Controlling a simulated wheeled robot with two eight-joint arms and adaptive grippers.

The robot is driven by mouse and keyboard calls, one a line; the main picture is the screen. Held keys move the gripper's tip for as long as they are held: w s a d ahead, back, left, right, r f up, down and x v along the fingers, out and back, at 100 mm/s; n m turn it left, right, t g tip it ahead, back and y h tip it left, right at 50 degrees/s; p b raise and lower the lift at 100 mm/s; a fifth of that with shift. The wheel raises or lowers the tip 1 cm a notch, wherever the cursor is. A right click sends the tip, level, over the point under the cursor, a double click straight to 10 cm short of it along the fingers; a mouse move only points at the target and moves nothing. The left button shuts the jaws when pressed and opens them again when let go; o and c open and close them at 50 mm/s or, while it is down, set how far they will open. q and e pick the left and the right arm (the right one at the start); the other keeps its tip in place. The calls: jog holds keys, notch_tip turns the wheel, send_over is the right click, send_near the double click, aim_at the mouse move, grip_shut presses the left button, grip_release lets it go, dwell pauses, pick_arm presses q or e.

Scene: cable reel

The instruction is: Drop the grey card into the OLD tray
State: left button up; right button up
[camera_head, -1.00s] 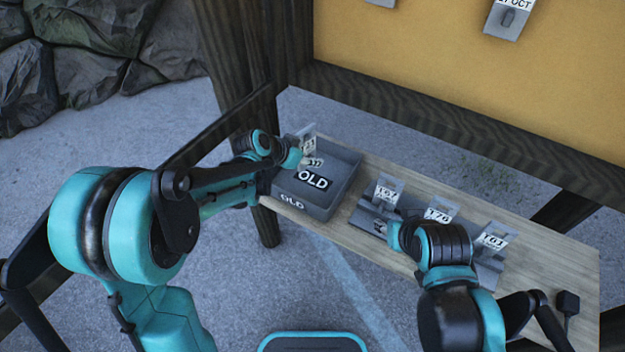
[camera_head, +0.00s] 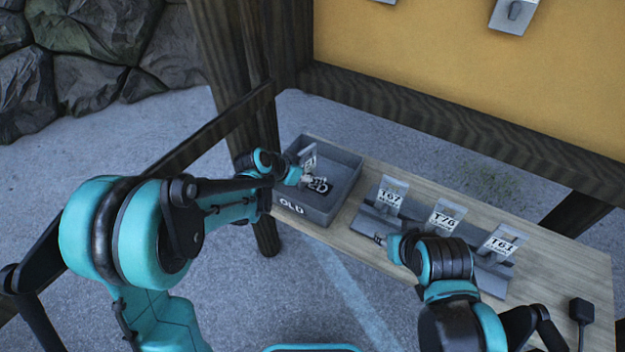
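The OLD tray (camera_head: 346,196) is an open dark grey box at the left end of the wooden shelf. Its front wall reads OLD, and a second label on its floor is partly covered by my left gripper. My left gripper (camera_head: 308,178) is inside the tray's outline, low over its floor. It appears shut on the grey card (camera_head: 308,156), which stands tilted at the fingers with a white printed label. Whether the card touches the tray floor cannot be told. My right gripper (camera_head: 380,239) is at the front of the card rack, apart from the tray; its finger opening is too small to read.
A grey rack (camera_head: 372,221) to the tray's right holds cards labelled 107 (camera_head: 391,196), T76 (camera_head: 445,218) and T61 (camera_head: 502,243). A black object (camera_head: 581,311) sits at the shelf's right end. A yellow board (camera_head: 450,70) with hanging grey cards stands behind.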

pick_arm(q)
jog(key=v, duration=1.2)
dwell(0.3)
jog(key=s+a+n+y, duration=0.3)
jog(key=s+a+n, duration=0.1)
jog(key=s, duration=0.5)
jog(key=s+a+n+y, duration=0.3)
jog(key=s+a, duration=0.4)
jog(key=s, duration=0.3)
jog(key=shift+s+f+n+t, duration=0.3)
jog(key=shift+n+t, duration=0.1)
jog(key=shift+n, duration=0.5)
jog(key=shift+d, duration=0.1)
